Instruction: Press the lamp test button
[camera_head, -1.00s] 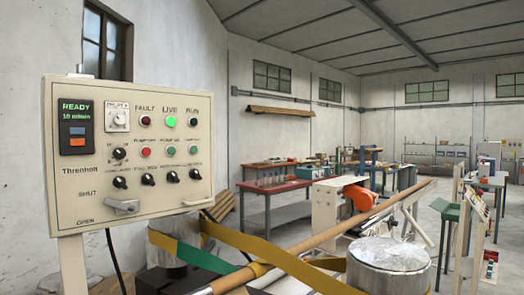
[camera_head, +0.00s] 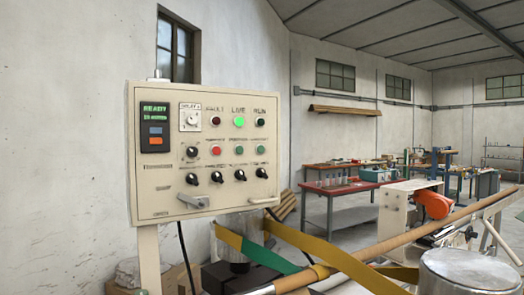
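The cream control panel (camera_head: 160,205) stands on a post at the left of the head view. Its top row holds a dark FAULT lamp (camera_head: 215,121), a lit green LIVE lamp (camera_head: 238,121) and a dark RUN lamp (camera_head: 260,121). Below are a red button (camera_head: 215,150), a green button (camera_head: 238,150) and a darker green button (camera_head: 260,150). Their small labels are too blurred to read, so I cannot tell which is the lamp test button. Neither of my grippers is in view.
Yellow and green bands, a long brown tube (camera_head: 390,243) and a metal drum (camera_head: 468,272) lie to the right. A red-topped table (camera_head: 330,189) stands behind.

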